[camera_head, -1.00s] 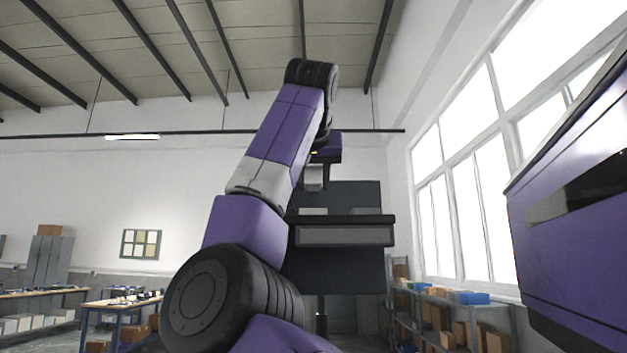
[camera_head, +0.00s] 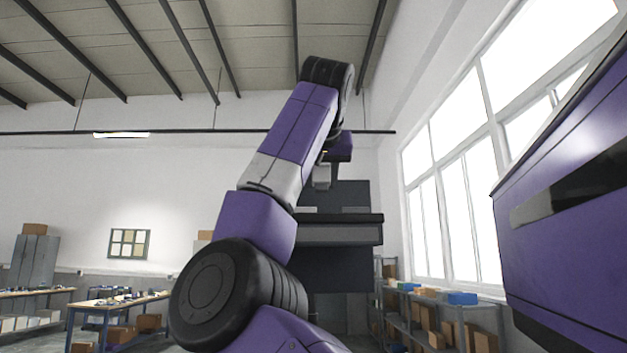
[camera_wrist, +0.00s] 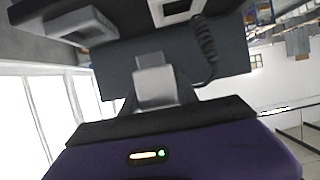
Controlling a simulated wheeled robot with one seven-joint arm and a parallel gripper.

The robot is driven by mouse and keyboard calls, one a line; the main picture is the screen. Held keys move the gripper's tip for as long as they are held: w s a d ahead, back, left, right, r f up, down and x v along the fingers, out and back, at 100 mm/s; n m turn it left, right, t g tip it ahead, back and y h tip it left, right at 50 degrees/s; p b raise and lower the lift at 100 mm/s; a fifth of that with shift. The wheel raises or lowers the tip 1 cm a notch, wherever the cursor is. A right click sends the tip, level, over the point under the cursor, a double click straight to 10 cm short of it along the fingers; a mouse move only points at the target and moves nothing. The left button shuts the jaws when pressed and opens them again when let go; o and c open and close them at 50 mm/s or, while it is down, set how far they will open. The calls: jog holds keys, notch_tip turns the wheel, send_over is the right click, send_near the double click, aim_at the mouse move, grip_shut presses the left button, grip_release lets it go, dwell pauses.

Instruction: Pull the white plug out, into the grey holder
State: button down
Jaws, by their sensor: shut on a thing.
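My gripper (camera_wrist: 155,102) is shut on the white plug (camera_wrist: 155,84), a pale block in the middle of the wrist view. A black coiled cable (camera_wrist: 207,45) runs from near the plug up to the top. The grey holder (camera_wrist: 78,24) appears to be the open box-like piece at upper left. A pale-rimmed piece (camera_wrist: 170,12), likely the socket, is at the top centre. The plug looks apart from both. In the head view my gripper (camera_head: 323,176) hangs above the shelf; its fingers and the plug are too small to tell apart.
A dark panel (camera_head: 350,262) with a jutting shelf (camera_head: 338,233) stands behind my arm; two pale pieces show on the shelf, partly hidden. A large purple body (camera_head: 570,215) is close at right. Racks with boxes (camera_head: 440,310) stand under the windows. Tables (camera_head: 105,305) are at far left.

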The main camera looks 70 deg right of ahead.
jog(key=shift+s+d, duration=0.4)
jog(key=shift+s, duration=0.6)
jog(key=shift+s+d, duration=0.45)
jog(key=shift+s, duration=0.6)
jog(key=shift+s+d, duration=0.4)
jog(key=shift+s, duration=0.6)
jog(key=shift+f+b, duration=1.5)
jog(key=shift+f, duration=0.8)
dwell(1.4)
dwell(0.3)
jog(key=c, duration=0.9)
grip_release()
jog(key=shift+o, duration=0.7)
jog(key=o, duration=0.5)
jog(key=shift+r, duration=0.15)
